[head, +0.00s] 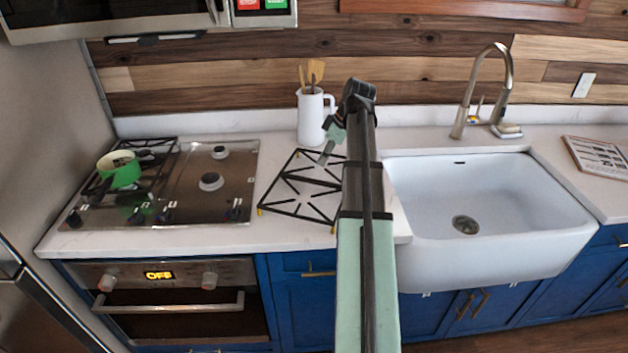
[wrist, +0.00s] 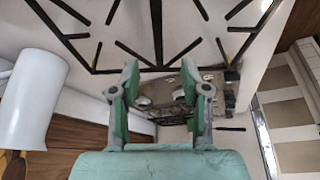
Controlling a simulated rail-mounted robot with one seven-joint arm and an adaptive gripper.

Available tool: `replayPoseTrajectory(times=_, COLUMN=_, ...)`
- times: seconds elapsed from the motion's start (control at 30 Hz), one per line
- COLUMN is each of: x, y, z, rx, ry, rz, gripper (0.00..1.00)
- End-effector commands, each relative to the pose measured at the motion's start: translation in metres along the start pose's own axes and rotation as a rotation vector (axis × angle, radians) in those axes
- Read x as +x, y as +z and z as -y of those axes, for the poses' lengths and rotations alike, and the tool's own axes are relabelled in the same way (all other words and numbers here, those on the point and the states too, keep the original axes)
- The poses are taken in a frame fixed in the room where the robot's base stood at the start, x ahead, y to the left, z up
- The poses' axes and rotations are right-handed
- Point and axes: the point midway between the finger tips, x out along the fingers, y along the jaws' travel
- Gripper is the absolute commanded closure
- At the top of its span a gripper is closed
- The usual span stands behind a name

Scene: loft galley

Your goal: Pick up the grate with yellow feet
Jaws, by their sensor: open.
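The grate with yellow feet (head: 311,182) is a black open frame of thin bars lying flat on the white counter, between the cooktop and the sink. Small yellow feet show at its front corners. My arm hides part of its right side. In the wrist view the grate (wrist: 155,32) spans the top, beyond my fingertips. My gripper (wrist: 160,78) is open, with nothing between its fingers. In the head view my gripper (head: 329,145) is over the back right part of the grate; its exact height above the bars is unclear.
A white jug with wooden utensils (head: 311,117) stands close behind the grate. The cooktop (head: 212,200) on the left holds a green pot (head: 124,174) on another grate. The white sink (head: 430,190) is on the right. Bare counter lies in front of the cooktop.

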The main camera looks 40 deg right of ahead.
Motion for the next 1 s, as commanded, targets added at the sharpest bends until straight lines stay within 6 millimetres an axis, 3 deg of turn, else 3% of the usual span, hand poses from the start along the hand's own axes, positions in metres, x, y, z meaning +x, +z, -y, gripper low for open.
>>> replayPoseTrajectory(times=0.3, x=0.053, y=-0.001, z=0.001, rx=0.000, ry=-0.002, rz=0.000, gripper=0.54)
replayPoseTrajectory(times=0.73, x=0.079, y=0.000, z=-0.001, rx=0.000, ry=-0.002, rz=0.000, gripper=0.54)
replayPoseTrajectory(times=1.0, x=0.109, y=0.003, z=-0.003, rx=0.001, ry=-0.002, rz=0.000, gripper=0.54)
